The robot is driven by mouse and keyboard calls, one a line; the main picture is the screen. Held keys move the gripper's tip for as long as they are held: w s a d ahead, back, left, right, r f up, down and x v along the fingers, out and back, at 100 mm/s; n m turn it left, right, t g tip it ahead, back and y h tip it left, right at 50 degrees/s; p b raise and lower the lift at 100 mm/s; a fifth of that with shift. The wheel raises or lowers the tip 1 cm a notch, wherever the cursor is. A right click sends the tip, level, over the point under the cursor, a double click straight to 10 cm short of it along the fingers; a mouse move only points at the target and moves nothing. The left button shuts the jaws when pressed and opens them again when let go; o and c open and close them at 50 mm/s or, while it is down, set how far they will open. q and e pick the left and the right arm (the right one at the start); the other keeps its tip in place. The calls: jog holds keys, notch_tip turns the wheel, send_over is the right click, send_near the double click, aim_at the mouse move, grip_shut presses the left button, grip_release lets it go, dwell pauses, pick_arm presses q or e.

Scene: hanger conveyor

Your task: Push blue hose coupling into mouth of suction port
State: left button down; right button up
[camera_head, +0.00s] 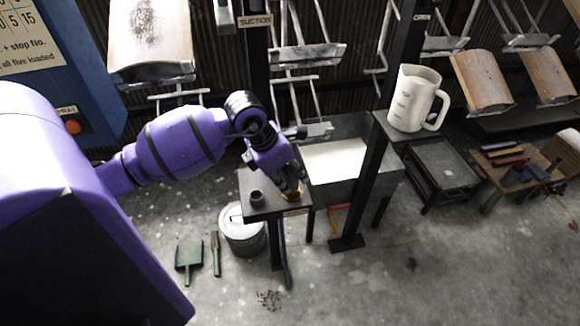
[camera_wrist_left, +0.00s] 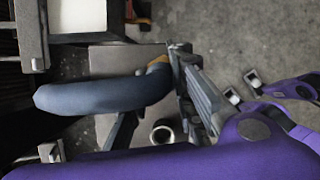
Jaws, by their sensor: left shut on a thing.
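A thick dark blue hose piece (camera_wrist_left: 105,97) with an orange-yellow band (camera_wrist_left: 158,63) at one end is between the fingers of my left gripper (camera_wrist_left: 155,92) in the left wrist view. In the head view my left gripper (camera_head: 289,184) is low over the right part of a small dark table (camera_head: 265,211), with the orange band (camera_head: 292,195) below it. A short dark open-topped cylinder (camera_head: 257,198), which looks like the suction port, stands upright on the table, left of the gripper and apart from it. Its round mouth (camera_wrist_left: 162,133) faces up.
A dark post (camera_head: 375,165) and a bin with a pale top (camera_head: 335,160) stand right of the table. A lidded metal bucket (camera_head: 241,232) is below it. A large white mug (camera_head: 414,98) is farther right. Hanging carriers (camera_head: 305,55) are behind.

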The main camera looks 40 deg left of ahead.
jog(key=shift+s+f, duration=0.1)
jog(key=shift+s, duration=0.1)
pick_arm(q)
jog(key=shift+f, duration=0.4)
pick_arm(e)
jog(key=shift+w+f, duration=0.2)
jog(key=shift+w, duration=0.15)
pick_arm(q)
jog(key=shift+f+b, duration=0.15)
jog(key=shift+b, duration=0.2)
pick_arm(e)
jog(key=shift+s+f, duration=0.1)
jog(key=shift+s, duration=0.05)
pick_arm(q)
jog(key=c, duration=1.8)
grip_release()
jog(key=shift+o, duration=0.2)
pick_arm(e)
jog(key=shift+s+f, duration=0.1)
jog(key=shift+s, duration=0.35)
